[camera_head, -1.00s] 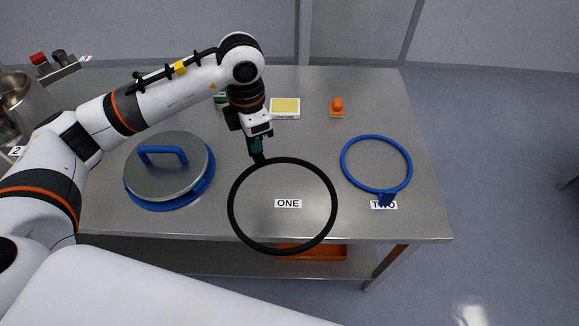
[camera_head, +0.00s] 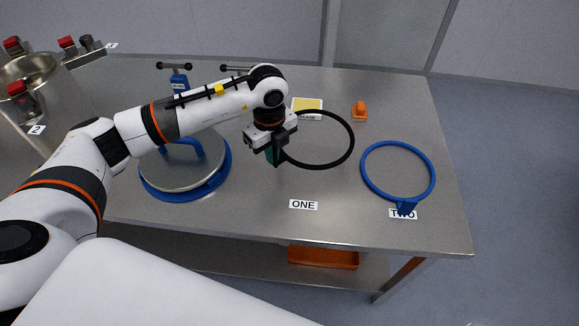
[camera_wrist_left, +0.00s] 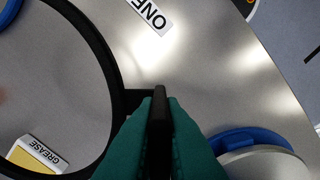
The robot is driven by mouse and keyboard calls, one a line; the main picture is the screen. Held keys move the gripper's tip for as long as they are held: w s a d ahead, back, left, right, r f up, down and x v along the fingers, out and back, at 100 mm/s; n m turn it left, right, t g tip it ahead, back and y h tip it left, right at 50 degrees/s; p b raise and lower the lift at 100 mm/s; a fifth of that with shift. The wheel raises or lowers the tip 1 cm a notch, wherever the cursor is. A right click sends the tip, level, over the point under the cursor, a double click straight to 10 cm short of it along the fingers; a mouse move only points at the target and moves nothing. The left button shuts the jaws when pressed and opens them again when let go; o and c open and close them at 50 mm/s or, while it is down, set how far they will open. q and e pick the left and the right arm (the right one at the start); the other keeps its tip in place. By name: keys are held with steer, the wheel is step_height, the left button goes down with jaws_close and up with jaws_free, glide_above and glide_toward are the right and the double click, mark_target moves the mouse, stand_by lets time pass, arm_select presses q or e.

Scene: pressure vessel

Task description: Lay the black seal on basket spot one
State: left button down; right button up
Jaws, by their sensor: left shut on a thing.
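The black seal (camera_head: 353,147) is a thin ring. My left gripper (camera_head: 275,158) is shut on its near-left edge, where a short tab shows between the green fingers in the left wrist view (camera_wrist_left: 158,130). In the head view the ring extends right from the fingers, over the table behind the ONE label. The left wrist view also shows the ring (camera_wrist_left: 108,70). The ONE label (camera_head: 303,205) lies on bare table and also shows in the left wrist view (camera_wrist_left: 150,14). Whether the seal touches the table is unclear. My right gripper is not in view.
A blue ring (camera_head: 431,170) lies by the TWO label (camera_head: 403,214). A grey lid (camera_head: 190,172) with blue rim and handle sits left. The grease box (camera_head: 307,115) and an orange object (camera_head: 360,111) stand behind. A steel vessel (camera_head: 42,93) stands far left.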

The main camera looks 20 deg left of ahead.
arm_select(q)
step_height(320, 180, down, 7)
steer(key=shift+f+p, duration=0.2)
steer(key=shift+p, duration=0.3)
steer(key=shift+f, duration=0.15)
steer(key=c, duration=1.5)
jaws_free()
steer(key=shift+c, duration=0.2)
step_height(320, 180, up, 12)
steer(key=shift+r+b, duration=0.2)
steer(key=shift+b, duration=0.5)
